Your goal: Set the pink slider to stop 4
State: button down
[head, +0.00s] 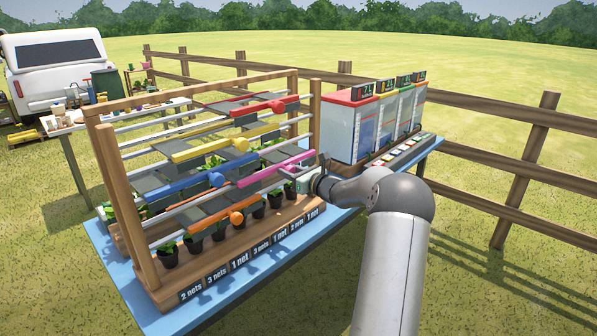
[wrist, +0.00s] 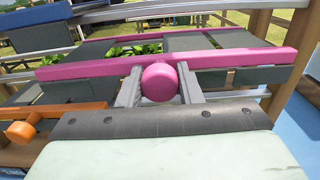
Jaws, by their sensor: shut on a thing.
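The pink slider (head: 277,169) is a long bar with shade panels on the wooden rack, in the head view and across the wrist view (wrist: 230,58). Its round pink knob (wrist: 159,82) sits between the fingers of my gripper (wrist: 159,90) in the wrist view. The gripper is shut on this knob. In the head view my gripper (head: 303,183) is at the right end of the rack, and the knob is hidden there. No stop numbers are readable.
Orange (head: 236,217), blue (head: 188,185), yellow (head: 247,137) and red (head: 264,105) sliders share the rack. Potted plants (head: 219,230) stand below, behind labels like "2 nets" (head: 190,291). Boxes with displays (head: 352,122) stand at right on the blue table (head: 120,285).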

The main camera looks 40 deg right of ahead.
jog(key=shift+d+r, duration=0.1)
jog(key=shift+d, duration=0.15)
jog(key=c, duration=1)
grip_release()
jog(key=shift+d, duration=0.1)
jog(key=s+d, duration=0.1)
jog(key=s, duration=0.4)
jog(key=s+d+b, duration=0.1)
jog(key=s, duration=0.5)
jog(key=s+d+b, duration=0.1)
jog(key=s, duration=0.5)
jog(key=shift+s, duration=0.1)
